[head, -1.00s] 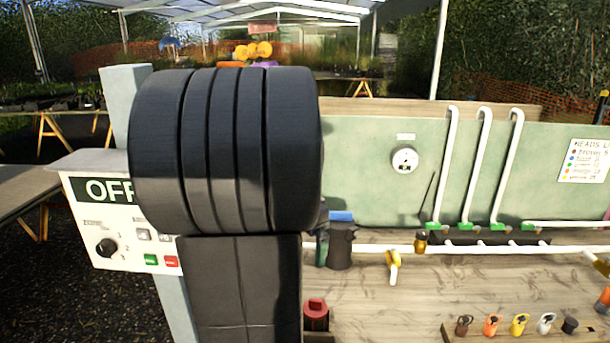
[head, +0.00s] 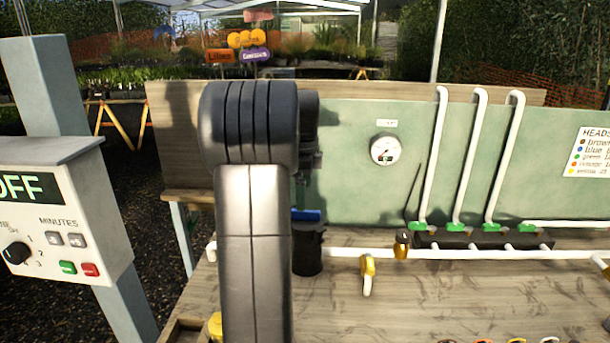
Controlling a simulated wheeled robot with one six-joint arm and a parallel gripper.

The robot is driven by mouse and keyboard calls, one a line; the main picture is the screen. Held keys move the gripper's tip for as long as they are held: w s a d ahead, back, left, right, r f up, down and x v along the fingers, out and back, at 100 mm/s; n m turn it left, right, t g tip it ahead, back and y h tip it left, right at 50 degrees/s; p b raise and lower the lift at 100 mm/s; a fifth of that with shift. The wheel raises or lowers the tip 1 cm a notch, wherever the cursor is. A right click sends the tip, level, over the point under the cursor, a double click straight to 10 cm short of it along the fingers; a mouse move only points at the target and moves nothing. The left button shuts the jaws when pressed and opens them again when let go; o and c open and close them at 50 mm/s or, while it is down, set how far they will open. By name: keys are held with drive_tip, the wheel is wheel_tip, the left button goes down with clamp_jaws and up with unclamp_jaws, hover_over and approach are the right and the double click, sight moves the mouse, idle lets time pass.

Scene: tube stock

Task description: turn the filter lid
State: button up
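The filter (head: 307,254) is a dark upright canister on the bench, just right of my arm in the head view. A blue piece (head: 306,215) shows at its top. The left part of the filter and its lid is hidden behind my arm. My gripper (head: 302,178) is mostly hidden behind my arm; only small dark parts show above the blue piece. I cannot tell whether it touches the lid or whether its fingers are open or shut.
A gauge (head: 385,150) sits on the green backboard. The control box (head: 62,210) reads OFF at left. The middle bench top is clear.

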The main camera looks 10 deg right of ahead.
sight(304, 219)
wheel_tip(304, 219, down, 9)
drive_tip(key=shift+r, duration=0.1)
drive_tip(key=shift+c, duration=0.4)
drive_tip(key=c, duration=0.8)
drive_tip(key=shift+o, duration=0.2)
drive_tip(key=shift+r+m+p, duration=0.15)
drive_tip(key=shift+m+p, duration=0.45)
drive_tip(key=shift+m, duration=0.5)
drive_tip(key=shift+w+m+p, duration=0.15)
drive_tip(key=shift+m+p, duration=0.2)
drive_tip(key=shift+m, duration=0.55)
drive_tip(key=shift+f+m, duration=0.2)
drive_tip(key=shift+m, duration=0.2)
